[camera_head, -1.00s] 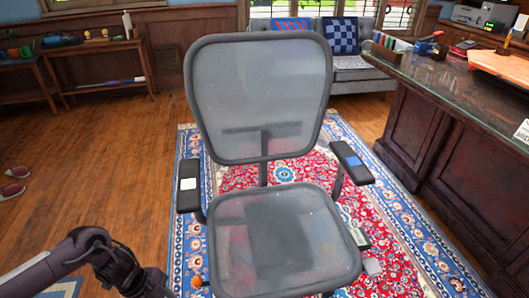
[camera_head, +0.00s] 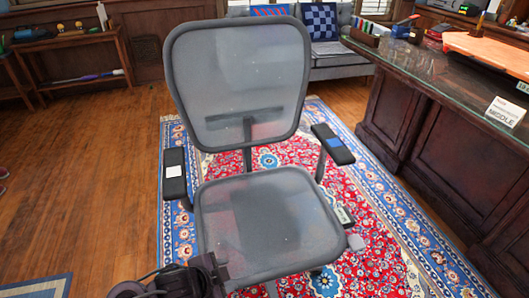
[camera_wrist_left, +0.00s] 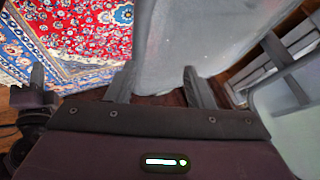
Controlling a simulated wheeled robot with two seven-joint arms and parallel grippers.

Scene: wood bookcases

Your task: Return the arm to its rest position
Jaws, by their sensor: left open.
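My left gripper (camera_head: 210,272) shows at the bottom of the head view, by the front left corner of the grey mesh chair's seat (camera_head: 265,225). In the left wrist view my left gripper (camera_wrist_left: 160,75) has its two dark fingers apart with nothing held between them. Grey chair mesh (camera_wrist_left: 185,40) shows beyond them; I cannot tell whether they touch it. Only the wrist end of my left arm shows in the head view. My right gripper is in neither view.
The chair stands on a red and blue patterned rug (camera_head: 385,235). A dark wooden desk (camera_head: 430,135) with a glass top and a name sign (camera_head: 506,112) is at the right. A grey sofa (camera_head: 340,66) is behind. Bare wood floor (camera_head: 95,190) lies open at the left.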

